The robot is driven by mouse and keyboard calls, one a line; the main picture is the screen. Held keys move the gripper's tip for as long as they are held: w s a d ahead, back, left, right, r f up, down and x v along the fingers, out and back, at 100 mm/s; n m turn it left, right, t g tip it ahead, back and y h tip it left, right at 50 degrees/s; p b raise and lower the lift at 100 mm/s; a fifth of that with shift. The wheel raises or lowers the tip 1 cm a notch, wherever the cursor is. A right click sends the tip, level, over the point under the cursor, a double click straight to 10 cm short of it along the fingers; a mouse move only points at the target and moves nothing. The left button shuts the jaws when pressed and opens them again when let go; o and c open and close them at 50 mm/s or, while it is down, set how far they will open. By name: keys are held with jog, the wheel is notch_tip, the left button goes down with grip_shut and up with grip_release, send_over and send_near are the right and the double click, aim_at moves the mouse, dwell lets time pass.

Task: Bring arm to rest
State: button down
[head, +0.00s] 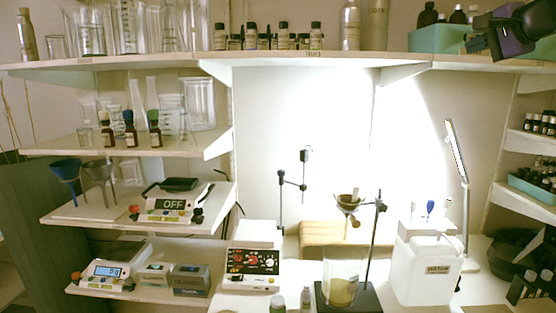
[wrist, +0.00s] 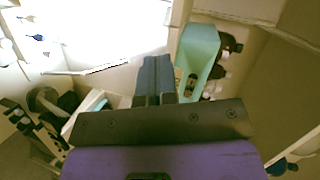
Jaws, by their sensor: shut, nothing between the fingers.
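My gripper (wrist: 154,78) is shut, with its two dark fingers together and nothing between them in the wrist view. In the head view my purple and black gripper (head: 494,42) shows at the upper right, in front of the right part of the top shelf. It overlaps the right end of a teal tray (head: 436,40) in the picture. The teal tray also shows in the wrist view (wrist: 198,45), just right of the fingers, with dark bottles beside it. I cannot tell the gap between gripper and shelf.
The long top shelf (head: 330,61) carries glassware and bottles. Right-hand shelves (head: 524,203) hold rows of small bottles. Below, the bench has a white canister (head: 428,272), a stand (head: 374,245) with a funnel, a beaker (head: 341,268) and a lamp (head: 456,150). The space before the bright back wall is open.

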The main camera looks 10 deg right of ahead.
jog(key=s+a+f+n+g+y, duration=0.1)
jog(key=s+a+f+n+g, duration=0.25)
jog(key=a+f, duration=0.4)
jog(key=s+a+f+n+g+y, duration=0.15)
jog(key=s+a+f+n, duration=0.3)
jog(key=a, duration=0.55)
jog(key=s+a+f+n+g+h, duration=0.1)
jog(key=s+a+f+n+g, duration=0.1)
jog(key=s+f, duration=0.5)
jog(key=s+a+f+n+g+h, duration=0.2)
jog(key=s+a+f+n, duration=0.1)
jog(key=s+f+n, duration=0.2)
notch_tip(320, 180, down, 2)
jog(key=shift+s+a+f+g, duration=0.15)
jog(key=shift+s+a+g, duration=0.2)
jog(key=shift+s, duration=0.55)
